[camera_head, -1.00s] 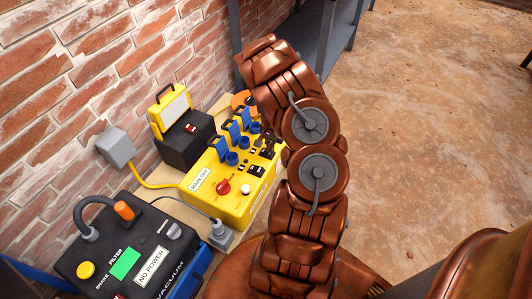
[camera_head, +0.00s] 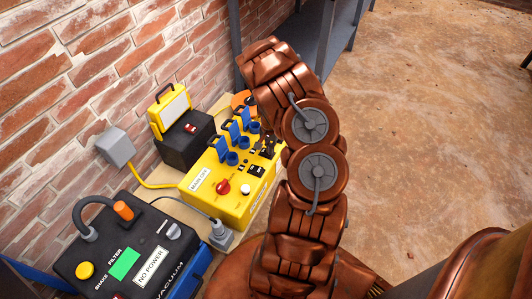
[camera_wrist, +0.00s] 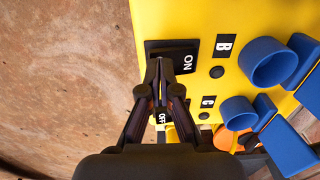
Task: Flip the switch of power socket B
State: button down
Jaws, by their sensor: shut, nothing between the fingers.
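The yellow power box (camera_head: 232,207) stands on a board along the brick wall. Its blue socket covers are open. In the wrist view, the B label (camera_wrist: 224,46) is beside a blue socket (camera_wrist: 266,62) and a black switch (camera_wrist: 187,62) whose visible face reads ON. My gripper (camera_wrist: 160,66) is shut and empty, with its fingertips at that switch's lower left edge. I cannot tell whether they touch it. The fingers hide part of the switch. Below it, an OFF face (camera_wrist: 161,118) shows near the C label (camera_wrist: 208,101), partly covered by my gripper.
A red knob (camera_head: 223,187) beside a MAIN OFF label is on the box. A black case with a yellow lamp (camera_head: 174,110) stands behind it. A black vacuum unit (camera_head: 95,245) marked NO POWER is at front left. Floor to the right is clear.

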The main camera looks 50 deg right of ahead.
jog(key=shift+f, duration=0.3)
jog(key=shift+r, duration=0.15)
jog(key=shift+r+p, duration=1)
jog(key=shift+r, duration=2.35)
